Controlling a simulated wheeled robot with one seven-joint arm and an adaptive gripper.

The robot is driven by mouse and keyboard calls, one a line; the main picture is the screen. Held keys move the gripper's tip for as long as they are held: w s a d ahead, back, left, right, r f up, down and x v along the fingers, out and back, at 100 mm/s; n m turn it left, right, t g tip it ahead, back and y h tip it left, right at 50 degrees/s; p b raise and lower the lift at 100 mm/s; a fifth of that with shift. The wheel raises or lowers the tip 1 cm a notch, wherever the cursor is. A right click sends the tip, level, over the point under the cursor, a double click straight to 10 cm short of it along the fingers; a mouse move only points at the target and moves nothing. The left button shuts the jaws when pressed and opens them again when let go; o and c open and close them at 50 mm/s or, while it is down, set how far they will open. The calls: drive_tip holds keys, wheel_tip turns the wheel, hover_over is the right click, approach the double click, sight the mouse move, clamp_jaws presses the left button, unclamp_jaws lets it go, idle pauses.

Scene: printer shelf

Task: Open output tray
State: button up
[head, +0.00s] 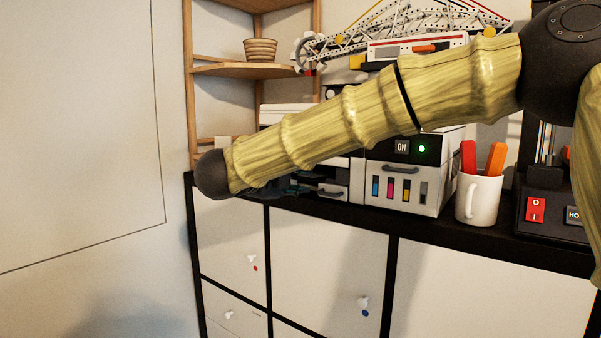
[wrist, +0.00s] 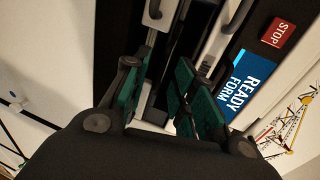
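The printer (head: 431,185) stands on the dark shelf top in the head view, largely hidden behind my arm. Left of its ink-cartridge panel, a pale tray front with a dark handle (head: 330,191) shows below my arm. I cannot tell for sure which part is the output tray. In the wrist view, the printer is turned, with one dark handle (wrist: 154,9) at the top and another handle (wrist: 236,16) to its right. My gripper (wrist: 166,62) is open, its teal-padded fingers apart and close to the printer front. I see nothing clearly held. In the head view my gripper is mostly hidden behind my arm.
A white mug (head: 480,201) with red and orange items stands right of the printer. A device with a red switch (head: 535,209) is at the far right. A wooden rack (head: 235,70) stands behind on the left. White cabinet doors (head: 325,255) are below.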

drive_tip(key=shift+p+x, duration=0.3)
drive_tip(key=shift+x, duration=0.75)
drive_tip(key=shift+c, duration=0.4)
